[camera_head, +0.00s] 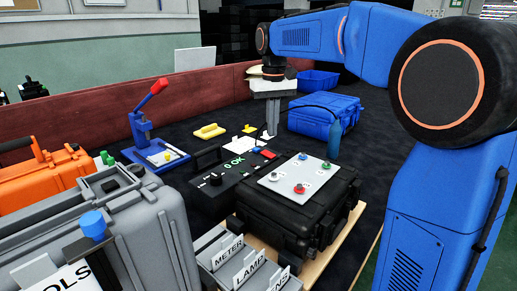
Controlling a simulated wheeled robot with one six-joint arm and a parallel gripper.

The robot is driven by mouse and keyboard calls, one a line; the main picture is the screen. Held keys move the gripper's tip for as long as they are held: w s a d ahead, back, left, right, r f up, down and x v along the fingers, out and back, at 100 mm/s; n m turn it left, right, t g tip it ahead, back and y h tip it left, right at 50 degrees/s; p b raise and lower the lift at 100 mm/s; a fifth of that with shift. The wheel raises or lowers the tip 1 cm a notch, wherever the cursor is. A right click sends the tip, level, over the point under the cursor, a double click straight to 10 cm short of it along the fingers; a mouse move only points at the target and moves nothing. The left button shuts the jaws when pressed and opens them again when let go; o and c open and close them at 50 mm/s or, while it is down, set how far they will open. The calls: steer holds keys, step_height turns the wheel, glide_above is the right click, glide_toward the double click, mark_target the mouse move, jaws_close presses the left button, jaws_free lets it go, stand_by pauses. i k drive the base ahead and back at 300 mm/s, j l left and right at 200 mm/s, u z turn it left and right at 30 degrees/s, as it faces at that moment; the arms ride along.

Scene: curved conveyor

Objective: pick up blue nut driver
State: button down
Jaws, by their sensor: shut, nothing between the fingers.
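I cannot tell for certain which thing is the blue nut driver. An upright blue handle-shaped object (335,138) stands behind the black case, with a thin dark curved line reaching its top. A blue knob-like piece (94,225) shows at the grey toolbox at the lower left. My gripper (272,132) hangs below my blue arm in the middle of the picture, fingers pointing down. It is shut and empty, to the left of the upright blue object and far from the blue knob.
A black case (300,215) with a button plate (299,168) fills the front middle. A blue case (322,121) and blue bin (318,80) stand behind. A grey toolbox (140,255), an orange case (35,185) and a red-handled press (145,125) are at left.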

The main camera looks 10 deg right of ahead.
mark_target(335, 130)
steer(key=k+l, duration=0.8)
steer(key=l, duration=0.1)
